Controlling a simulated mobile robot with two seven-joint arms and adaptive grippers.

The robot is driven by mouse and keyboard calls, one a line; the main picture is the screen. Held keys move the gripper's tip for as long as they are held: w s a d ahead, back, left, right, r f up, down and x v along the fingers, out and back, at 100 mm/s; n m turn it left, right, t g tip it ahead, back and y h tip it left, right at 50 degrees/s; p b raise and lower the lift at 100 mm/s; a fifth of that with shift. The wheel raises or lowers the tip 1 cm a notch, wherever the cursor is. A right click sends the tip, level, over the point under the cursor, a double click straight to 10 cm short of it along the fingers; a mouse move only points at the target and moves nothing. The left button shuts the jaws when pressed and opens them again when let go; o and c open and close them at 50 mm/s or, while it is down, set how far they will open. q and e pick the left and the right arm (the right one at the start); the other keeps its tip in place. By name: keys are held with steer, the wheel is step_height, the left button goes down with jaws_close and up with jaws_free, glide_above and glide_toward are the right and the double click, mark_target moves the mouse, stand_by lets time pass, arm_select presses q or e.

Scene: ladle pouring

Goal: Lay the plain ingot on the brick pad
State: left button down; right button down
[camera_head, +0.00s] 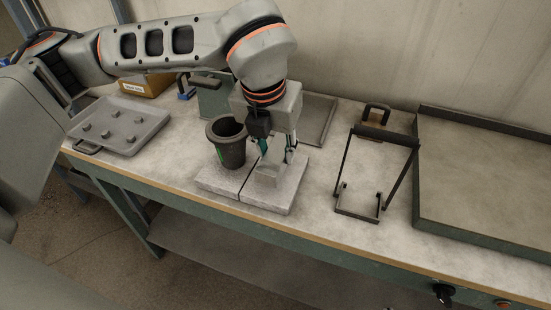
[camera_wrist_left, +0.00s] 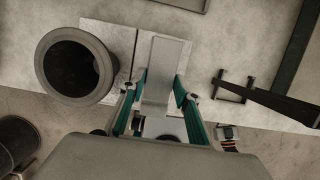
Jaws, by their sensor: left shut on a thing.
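My left gripper (camera_head: 276,155) points down over the right half of the brick pad (camera_head: 216,180), which is pale grey slabs with a dark seam. It is shut on the plain ingot (camera_head: 268,176), a smooth light-grey block. In the left wrist view the ingot (camera_wrist_left: 165,70) lies between the teal fingers (camera_wrist_left: 158,98), its far end reaching out over the pad (camera_wrist_left: 112,36). The ingot is at or just above the pad's surface; I cannot tell if it touches. My right gripper is not in view.
A dark crucible (camera_head: 231,154) stands on the pad's left half, close beside my left gripper. A tray with small lumps (camera_head: 110,146) lies at the left. A black wire frame (camera_head: 343,170) stands right of the pad, before a large raised-edge tray (camera_head: 470,185).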

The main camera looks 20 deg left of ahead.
mark_target(274, 156)
arm_select(q)
step_height(274, 156, down, 3)
steer(key=shift+f, duration=0.15)
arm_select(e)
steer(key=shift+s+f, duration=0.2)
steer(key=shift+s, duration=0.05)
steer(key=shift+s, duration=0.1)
arm_select(q)
steer(key=c, duration=1.5)
jaws_free()
steer(key=shift+f, duration=0.1)
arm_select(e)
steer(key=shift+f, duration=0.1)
